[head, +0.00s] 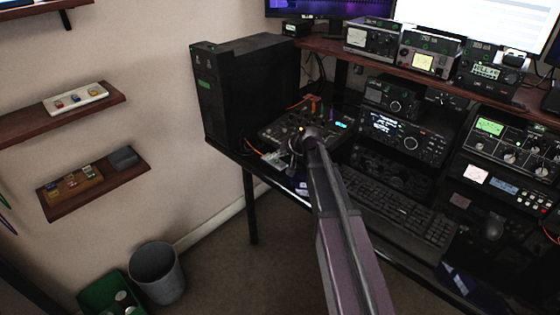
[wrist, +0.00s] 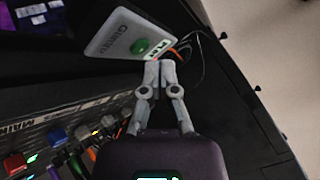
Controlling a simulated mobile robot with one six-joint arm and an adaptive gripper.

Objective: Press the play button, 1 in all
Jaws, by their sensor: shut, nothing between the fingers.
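In the wrist view a light grey box (wrist: 112,34) carries a round green button (wrist: 140,46) and a small label that seems to read PLAY. My gripper (wrist: 160,66) is shut and empty. Its fingertips are close to the box's near edge, beside the label, and appear just off the green button; I cannot tell whether they touch the box. In the head view my gripper (head: 292,146) is over the desk's left part, by a pale box (head: 272,158) that looks like the same one. The button cannot be made out there.
A black mixer panel (head: 305,122) with knobs lies right beside my gripper; its coloured caps (wrist: 57,136) show in the wrist view. A black computer tower (head: 245,88) stands behind left. A keyboard (head: 395,210) and radio sets (head: 405,137) are to the right. Cables run by the box.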

